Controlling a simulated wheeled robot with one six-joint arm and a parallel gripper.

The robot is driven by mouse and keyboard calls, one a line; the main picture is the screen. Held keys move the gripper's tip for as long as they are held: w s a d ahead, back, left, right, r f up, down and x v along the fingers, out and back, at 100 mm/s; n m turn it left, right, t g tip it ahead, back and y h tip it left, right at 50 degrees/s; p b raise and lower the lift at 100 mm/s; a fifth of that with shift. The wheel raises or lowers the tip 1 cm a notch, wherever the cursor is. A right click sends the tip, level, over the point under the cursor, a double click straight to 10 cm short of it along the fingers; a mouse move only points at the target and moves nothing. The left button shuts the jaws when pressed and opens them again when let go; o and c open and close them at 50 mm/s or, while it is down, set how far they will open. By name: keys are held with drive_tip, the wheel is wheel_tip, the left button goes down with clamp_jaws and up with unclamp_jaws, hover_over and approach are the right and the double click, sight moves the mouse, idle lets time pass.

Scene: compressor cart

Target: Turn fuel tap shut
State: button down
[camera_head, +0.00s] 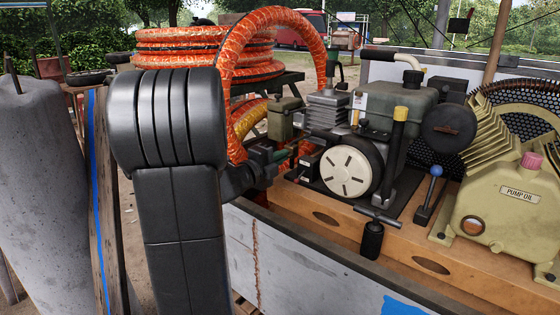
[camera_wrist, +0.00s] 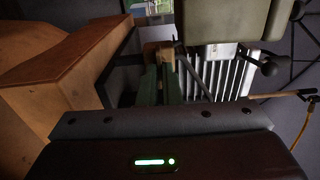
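The small engine (camera_head: 325,110) stands on the cart with its cooling fins, a small olive box (camera_head: 285,118) and a round white slotted cover (camera_head: 347,172). My gripper (camera_head: 280,155) reaches in low on the engine's left side, below the olive box. In the wrist view my two green fingers (camera_wrist: 160,85) are close together, pointing at a small tan, brass-like piece (camera_wrist: 157,52) at their tips. I cannot tell whether this piece is the fuel tap or whether the fingers grip it. The fuel tap is not clearly seen in the head view. The finned block (camera_wrist: 215,75) is beside the fingers.
Orange hose (camera_head: 205,45) is coiled behind my arm. The cart's wooden plank (camera_head: 330,215) runs below the engine.

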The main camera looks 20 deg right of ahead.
idle(0.3)
drive_tip(key=c, duration=1.6)
unclamp_jaws()
drive_tip(key=p+v, duration=0.2)
drive_tip(key=v, duration=1.2)
drive_tip(key=shift+f, duration=0.1)
drive_tip(key=shift+w+d, duration=0.1)
drive_tip(key=shift+d, duration=0.05)
drive_tip(key=b+x, duration=0.2)
drive_tip(key=x, duration=1.1)
drive_tip(key=shift+w+d, duration=0.15)
drive_tip(key=shift+d, duration=0.2)
drive_tip(key=shift+a, duration=0.1)
